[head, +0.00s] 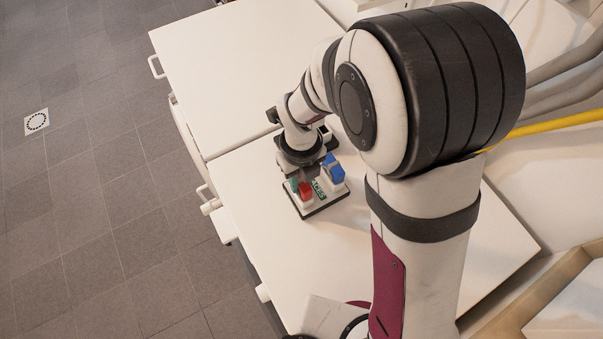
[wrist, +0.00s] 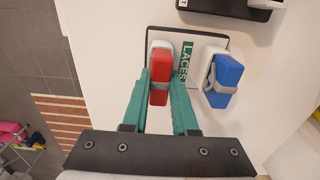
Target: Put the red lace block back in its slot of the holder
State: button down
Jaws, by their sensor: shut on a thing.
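The red lace block (wrist: 160,68) is between the teal fingers of my gripper (wrist: 159,82), which is shut on it. The holder, with a dark rim (wrist: 190,31) and a green LACES label, lies beneath. The red block is at the holder's left white slot in the wrist view; the fingers and block hide how deep it sits. In the head view the red block (head: 305,189) shows beside a teal finger, over the front left of the holder (head: 322,207). A blue block (wrist: 226,76) sits in the right white slot.
Another dark tray (wrist: 228,9) lies just beyond the holder in the wrist view. The white tabletop (head: 290,240) is clear in front of the holder. The table's left edge drops to a grey tiled floor (head: 100,200).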

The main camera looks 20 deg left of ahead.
aim_at(301, 180)
jog(key=shift+f, duration=0.15)
jog(key=c, duration=0.6)
grip_release()
notch_tip(301, 180, up, 16)
jog(key=shift+f, duration=0.1)
jog(key=s+d+n, duration=0.4)
jog(key=d+n, duration=0.1)
jog(key=n, duration=0.2)
jog(key=s+d+n+y, duration=0.1)
jog(key=s+d+n, duration=0.4)
jog(key=n, duration=0.2)
jog(key=s+d+n, duration=0.5)
jog(key=n, duration=0.2)
jog(key=shift+s+d+f+y, duration=0.15)
jog(key=shift+s+f+y, duration=0.05)
jog(key=shift+f+y, duration=0.2)
